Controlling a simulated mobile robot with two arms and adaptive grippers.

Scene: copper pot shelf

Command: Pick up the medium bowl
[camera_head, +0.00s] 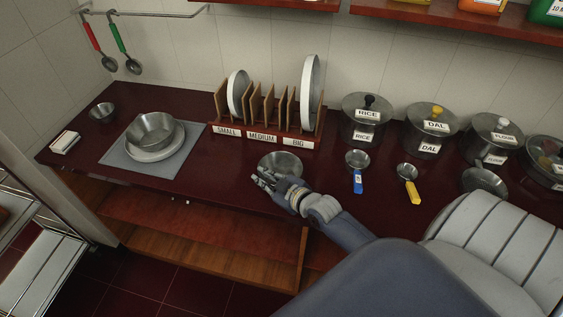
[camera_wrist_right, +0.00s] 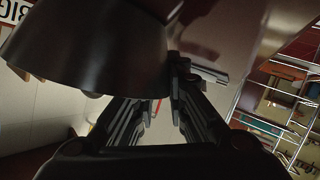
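A shiny metal bowl (camera_head: 281,162), which I take as the medium bowl, sits upright on the dark red counter in front of the plate rack. My right gripper (camera_head: 266,180) is at its near left rim in the head view. In the right wrist view the bowl (camera_wrist_right: 90,50) looms dark at upper left and hides the end of one finger. The fingers (camera_wrist_right: 160,98) stand apart with a gap between them, so the gripper looks open. Whether a finger touches the bowl is unclear. My left gripper is not in view.
Another bowl (camera_head: 152,131) rests on white plates on a grey mat (camera_head: 118,157); a small bowl (camera_head: 102,112) stands farther left. The labelled rack (camera_head: 263,137) is behind. Measuring cups with blue (camera_head: 357,183) and yellow (camera_head: 412,192) handles lie right. Labelled pots (camera_head: 364,125) line the back right.

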